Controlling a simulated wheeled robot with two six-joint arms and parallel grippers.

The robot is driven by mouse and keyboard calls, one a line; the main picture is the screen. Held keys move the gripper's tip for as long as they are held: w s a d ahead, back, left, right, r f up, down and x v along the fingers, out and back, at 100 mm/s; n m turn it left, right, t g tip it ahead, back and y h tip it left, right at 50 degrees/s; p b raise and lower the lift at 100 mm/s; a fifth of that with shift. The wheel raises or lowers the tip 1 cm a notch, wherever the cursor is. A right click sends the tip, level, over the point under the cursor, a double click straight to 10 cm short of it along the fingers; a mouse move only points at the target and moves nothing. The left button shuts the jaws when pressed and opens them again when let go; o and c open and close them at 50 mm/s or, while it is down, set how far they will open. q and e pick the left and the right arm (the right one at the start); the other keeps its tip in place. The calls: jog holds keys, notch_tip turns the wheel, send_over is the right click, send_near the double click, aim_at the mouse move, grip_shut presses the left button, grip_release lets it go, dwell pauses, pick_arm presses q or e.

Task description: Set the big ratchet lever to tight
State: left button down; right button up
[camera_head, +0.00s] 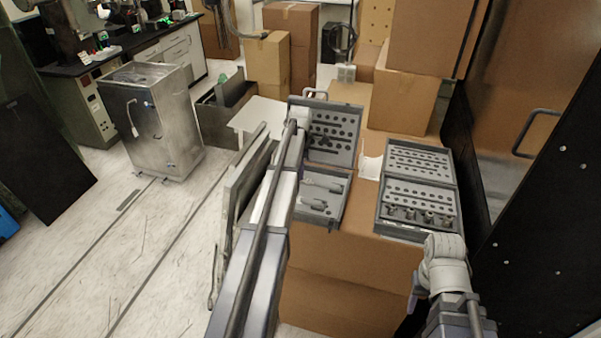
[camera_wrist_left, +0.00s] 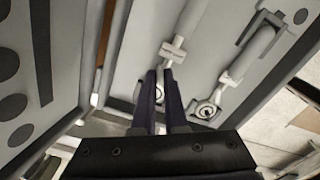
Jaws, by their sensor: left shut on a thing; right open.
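The open left case (camera_head: 345,212) holds two grey ratchets in its lower half, an upper one (camera_head: 325,184) and a lower one (camera_head: 315,204). In the left wrist view, one ratchet (camera_wrist_left: 172,50) lies under my left gripper (camera_wrist_left: 160,73), and the other ratchet (camera_wrist_left: 240,70) lies to its right with its round head showing. My left gripper's dark fingers are close together at the first ratchet's head end, shut on a part there. The fingers hide the lever, so its setting cannot be seen. My right gripper (camera_head: 412,302) is open, low beside the boxes, mostly hidden by its wrist.
A second open case (camera_head: 455,190) with sockets stands to the right on the cardboard box (camera_head: 340,285). A dark panel (camera_head: 545,240) closes the right side. The case's upright lid (camera_head: 325,130) is close to my left arm.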

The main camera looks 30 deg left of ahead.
dwell(0.6)
pick_arm(q)
jog(key=m, duration=0.5)
jog(key=shift+s+d+m, duration=0.1)
jog(key=shift+s+m, duration=0.15)
jog(key=shift+m, duration=0.15)
jog(key=shift+s+m, duration=0.2)
jog(key=shift+m, duration=2.4)
jog(key=c, duration=0.9)
grip_release()
jog(key=shift+c, duration=0.2)
jog(key=shift+r, duration=0.1)
